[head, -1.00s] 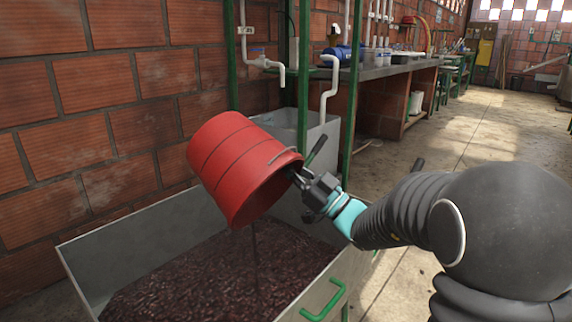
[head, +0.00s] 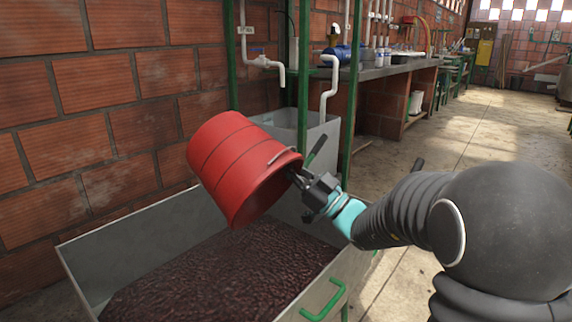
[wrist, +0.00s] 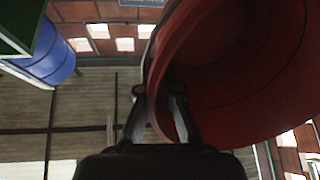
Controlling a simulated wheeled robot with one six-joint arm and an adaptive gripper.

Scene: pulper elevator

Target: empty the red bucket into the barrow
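The red bucket (head: 232,165) is tipped well over, its mouth facing down and to the right, above the barrow. My gripper (head: 297,178) is shut on the bucket's rim. In the wrist view the two fingers (wrist: 158,105) close on the rim of the bucket (wrist: 235,70), and its inner wall looks bare where it shows. The grey metal barrow (head: 140,232) with a green handle (head: 325,302) holds a broad bed of dark reddish-brown beans or cherries (head: 215,275). No stream falls from the bucket. The deepest part of its inside is hidden.
A brick wall (head: 60,130) runs close behind the barrow. Green posts (head: 303,80), white pipes (head: 330,90) and a grey tank (head: 320,130) stand just beyond it. A workbench (head: 400,70) lies further back. The floor to the right is open.

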